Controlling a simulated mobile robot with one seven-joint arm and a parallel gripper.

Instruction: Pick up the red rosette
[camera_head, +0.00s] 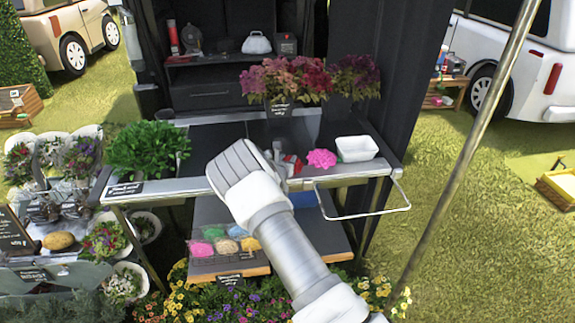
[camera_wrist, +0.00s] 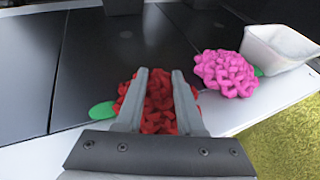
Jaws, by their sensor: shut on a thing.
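The red rosette (camera_wrist: 158,105) is a ruffled red flower between the two fingers of my gripper (camera_wrist: 160,85) in the wrist view. The fingers are shut on it, one on each side. A green leaf-like piece (camera_wrist: 101,110) shows to its left. In the head view my gripper (camera_head: 284,163) is over the front edge of the table, and a little of the red rosette (camera_head: 291,163) shows beside it, mostly hidden by my arm. Whether it touches the table is hard to tell.
A pink rosette (camera_wrist: 224,72) lies right of the red one, next to a white bowl (camera_wrist: 280,46). The dark tabletop (camera_wrist: 95,50) left of the gripper is clear. In the head view a leafy green plant (camera_head: 147,150) stands at the left and potted flowers (camera_head: 287,82) stand behind.

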